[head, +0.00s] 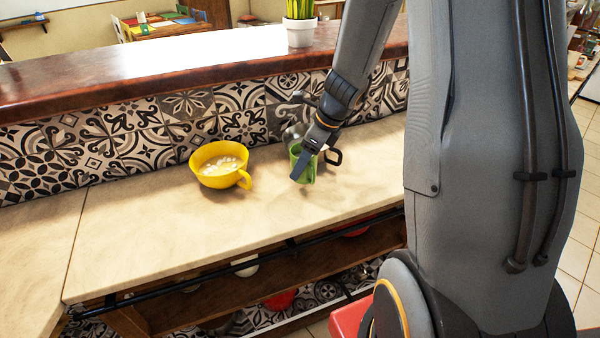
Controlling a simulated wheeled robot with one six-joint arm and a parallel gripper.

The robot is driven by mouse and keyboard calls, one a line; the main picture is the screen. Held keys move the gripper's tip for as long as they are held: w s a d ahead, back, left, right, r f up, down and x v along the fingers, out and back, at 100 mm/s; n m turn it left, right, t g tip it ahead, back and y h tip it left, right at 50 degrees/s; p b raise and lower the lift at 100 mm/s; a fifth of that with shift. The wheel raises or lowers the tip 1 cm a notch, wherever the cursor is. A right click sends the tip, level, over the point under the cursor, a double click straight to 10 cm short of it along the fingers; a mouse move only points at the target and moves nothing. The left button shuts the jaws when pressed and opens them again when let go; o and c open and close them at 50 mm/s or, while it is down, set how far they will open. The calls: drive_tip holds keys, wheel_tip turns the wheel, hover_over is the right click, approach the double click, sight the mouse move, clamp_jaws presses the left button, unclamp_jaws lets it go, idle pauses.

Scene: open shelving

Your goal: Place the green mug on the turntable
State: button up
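The green mug (307,171) stands on the pale counter, right of the large yellow cup. My gripper (306,163) reaches down from above right and is at the mug. One dark finger crosses in front of the mug and hides part of it. A black loop-shaped part (333,156) shows just right of the mug; I cannot tell whether it is a finger. Whether the fingers are closed on the mug is not clear. I do not make out a turntable in this view.
The yellow cup (219,165) with pale contents stands on the counter (150,225), whose left part is clear. Behind is a patterned tile wall (120,140) under a raised wooden ledge (150,68). A potted plant (300,30) stands on the ledge. A dark rail (200,272) runs along the counter front.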

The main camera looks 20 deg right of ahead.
sight(304, 173)
drive_tip(key=shift+f, duration=1.95)
drive_tip(key=shift+f, duration=0.15)
drive_tip(key=o, duration=1.1)
